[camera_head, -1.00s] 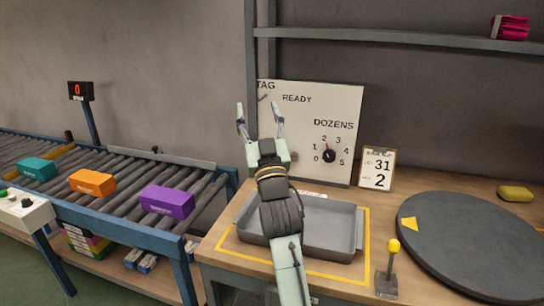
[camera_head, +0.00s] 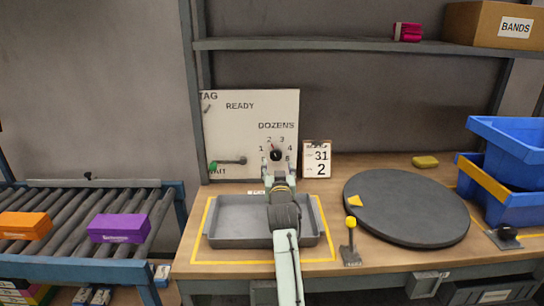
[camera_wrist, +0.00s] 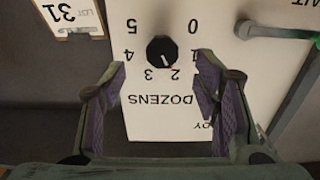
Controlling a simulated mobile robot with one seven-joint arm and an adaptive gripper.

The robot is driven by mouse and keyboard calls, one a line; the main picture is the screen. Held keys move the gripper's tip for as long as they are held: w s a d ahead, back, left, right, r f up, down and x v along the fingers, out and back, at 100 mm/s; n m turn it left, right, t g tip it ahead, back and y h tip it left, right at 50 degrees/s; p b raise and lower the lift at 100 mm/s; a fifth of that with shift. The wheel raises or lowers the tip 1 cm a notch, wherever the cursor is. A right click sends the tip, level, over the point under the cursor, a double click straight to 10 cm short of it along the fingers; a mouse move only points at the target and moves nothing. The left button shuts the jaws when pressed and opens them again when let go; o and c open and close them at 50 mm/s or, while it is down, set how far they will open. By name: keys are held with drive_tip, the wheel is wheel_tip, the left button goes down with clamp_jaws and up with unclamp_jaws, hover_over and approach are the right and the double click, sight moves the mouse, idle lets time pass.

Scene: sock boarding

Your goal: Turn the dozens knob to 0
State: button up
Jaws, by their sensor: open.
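The black dozens knob (camera_head: 277,155) is on a white board (camera_head: 225,130) at the back of the bench. My gripper (camera_head: 278,163) is in front of the knob, partly covering the lower dial in the head view. Its fingers (camera_wrist: 160,66) are open, one to each side of the knob in the picture. No contact with the knob shows.
A lever (camera_wrist: 270,30) is beside the dial on the same board. A card (camera_head: 317,160) reading 31 and 2 stands right of the board. A grey tray (camera_head: 225,242) lies under my arm. A round dark turntable (camera_head: 405,210) and a yellow-topped post (camera_head: 350,240) are to the right.

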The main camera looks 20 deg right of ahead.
sight(276, 157)
drive_tip(key=p+x, duration=0.1)
drive_tip(key=x, duration=0.6)
drive_tip(key=shift+w+a+p, duration=0.1)
drive_tip(key=shift+w+p, duration=0.05)
drive_tip(key=shift+p, duration=0.25)
drive_tip(key=shift+c, duration=0.6)
drive_tip(key=c, duration=1.1)
drive_tip(key=shift+o, duration=0.2)
